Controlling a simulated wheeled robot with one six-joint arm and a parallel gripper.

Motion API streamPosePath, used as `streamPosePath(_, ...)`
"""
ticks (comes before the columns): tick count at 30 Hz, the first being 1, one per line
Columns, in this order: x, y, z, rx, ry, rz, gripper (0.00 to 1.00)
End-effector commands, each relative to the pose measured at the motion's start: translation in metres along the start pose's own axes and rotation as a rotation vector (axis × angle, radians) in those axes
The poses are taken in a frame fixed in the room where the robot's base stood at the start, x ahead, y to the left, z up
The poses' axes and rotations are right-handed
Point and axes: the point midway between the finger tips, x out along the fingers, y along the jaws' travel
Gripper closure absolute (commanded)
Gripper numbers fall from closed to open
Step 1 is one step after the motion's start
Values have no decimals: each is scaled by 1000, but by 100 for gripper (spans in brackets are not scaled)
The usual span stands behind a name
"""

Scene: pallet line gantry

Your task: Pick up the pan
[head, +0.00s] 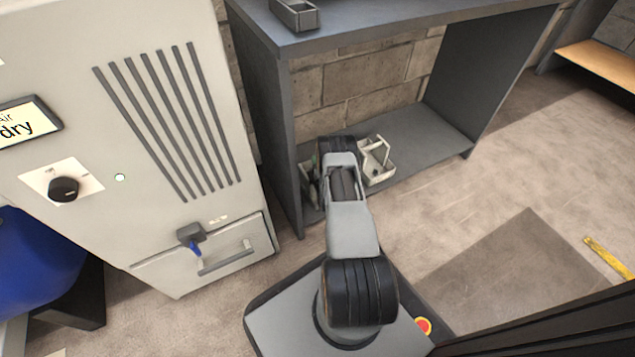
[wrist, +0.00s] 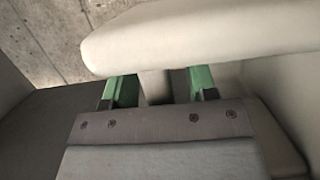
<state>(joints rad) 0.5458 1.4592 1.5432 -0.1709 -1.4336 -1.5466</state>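A cream, open-topped holder with a raised handle (head: 378,160) sits on the lower shelf of the grey bench, partly hidden behind my arm. I cannot tell whether it is the pan. In the wrist view a thick pale bar (wrist: 200,38) crosses in front of my gripper (wrist: 160,85). A narrow pale stem (wrist: 155,88) below the bar lies between the two green fingers. A dark gap shows between the stem and the right finger, so my gripper is open around it. In the head view my arm hides most of the gripper.
The bench top (head: 400,17) overhangs the lower shelf (head: 428,135), and side panels close its ends. A small grey tray (head: 295,14) stands on top. A cream machine (head: 130,130) with a handled drawer (head: 215,262) stands close at left. The floor at right is open.

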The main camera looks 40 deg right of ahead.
Motion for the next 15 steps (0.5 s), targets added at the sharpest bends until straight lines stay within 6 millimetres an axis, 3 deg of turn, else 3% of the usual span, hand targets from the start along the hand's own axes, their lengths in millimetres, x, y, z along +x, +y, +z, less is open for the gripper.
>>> streamPosePath(2, 0, 0, -1, 0, 2, 0, 55)
streamPosePath(15, 0, 0, 1, 0, -2, 0, 98)
